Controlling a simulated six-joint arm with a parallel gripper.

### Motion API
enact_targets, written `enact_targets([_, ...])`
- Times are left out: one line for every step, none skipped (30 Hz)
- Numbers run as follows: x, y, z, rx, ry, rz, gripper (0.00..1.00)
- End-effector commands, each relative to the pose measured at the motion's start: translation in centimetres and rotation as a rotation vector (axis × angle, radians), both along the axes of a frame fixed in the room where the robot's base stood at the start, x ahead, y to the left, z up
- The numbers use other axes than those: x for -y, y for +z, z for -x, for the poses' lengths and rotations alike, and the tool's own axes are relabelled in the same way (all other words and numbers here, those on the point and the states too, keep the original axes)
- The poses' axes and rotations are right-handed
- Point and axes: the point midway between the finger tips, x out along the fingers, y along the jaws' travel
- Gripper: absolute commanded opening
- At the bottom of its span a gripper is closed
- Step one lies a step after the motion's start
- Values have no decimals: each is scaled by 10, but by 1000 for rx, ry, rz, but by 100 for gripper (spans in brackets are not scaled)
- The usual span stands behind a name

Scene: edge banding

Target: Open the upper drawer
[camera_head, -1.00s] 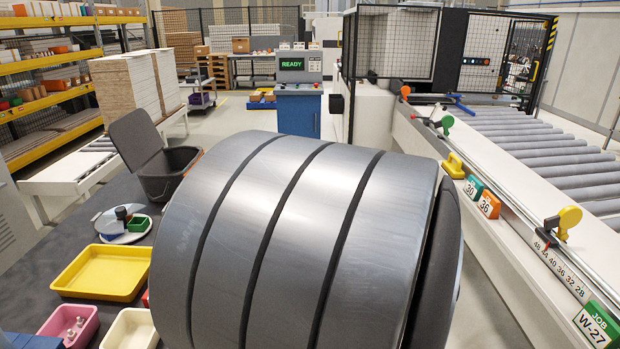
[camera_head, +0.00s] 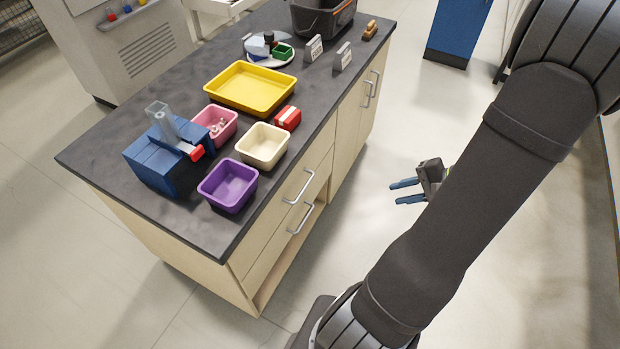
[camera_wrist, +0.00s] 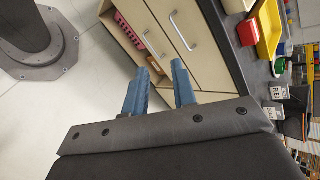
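The upper drawer (camera_head: 286,193) is a pale wood front just under the dark countertop, with a silver bar handle (camera_head: 299,187). It looks shut. In the wrist view, which is turned sideways, its handle (camera_wrist: 182,32) lies beyond the fingers. A second drawer with its own handle (camera_head: 301,219) sits directly below; that handle also shows in the wrist view (camera_wrist: 153,44). My gripper (camera_head: 406,191) has two blue fingers, apart and empty. It hangs in the air to the right of the cabinet, clear of both handles. The fingers also show in the wrist view (camera_wrist: 160,86).
The countertop (camera_head: 120,165) holds a yellow tray (camera_head: 250,87), purple bin (camera_head: 228,186), cream bin (camera_head: 263,146), pink bin (camera_head: 214,123) and blue dispenser (camera_head: 160,158). An open niche below the drawers holds a pink thing (camera_wrist: 129,30).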

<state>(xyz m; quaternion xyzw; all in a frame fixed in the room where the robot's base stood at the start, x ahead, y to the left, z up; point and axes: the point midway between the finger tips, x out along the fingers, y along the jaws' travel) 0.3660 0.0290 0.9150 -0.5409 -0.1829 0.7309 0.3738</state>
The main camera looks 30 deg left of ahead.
Motion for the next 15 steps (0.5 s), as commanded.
enact_targets([-8,-11,-6,5,19,-45,25])
enact_targets([-13,-17,-9,16,30,-72,25])
enact_targets([-20,-24,-14,29,41,-106,25])
enact_targets([-24,-30,-18,40,50,-131,25])
enact_targets([-29,-36,-21,51,57,-157,25])
enact_targets([-36,-44,-25,67,67,-191,25])
enact_targets([-40,-51,-28,80,71,-216,25])
enact_targets([-45,-57,-31,93,75,-239,25])
enact_targets([-51,-66,-34,109,80,-268,25])
enact_targets([-56,-73,-37,123,84,-292,25])
enact_targets([-61,-80,-39,138,86,-313,25])
enact_targets([-67,-89,-42,155,86,-340,25])
enact_targets([-71,-96,-44,170,87,-360,25])
enact_targets([-76,-104,-46,185,86,-379,25])
enact_targets([-82,-114,-48,206,85,-404,25])
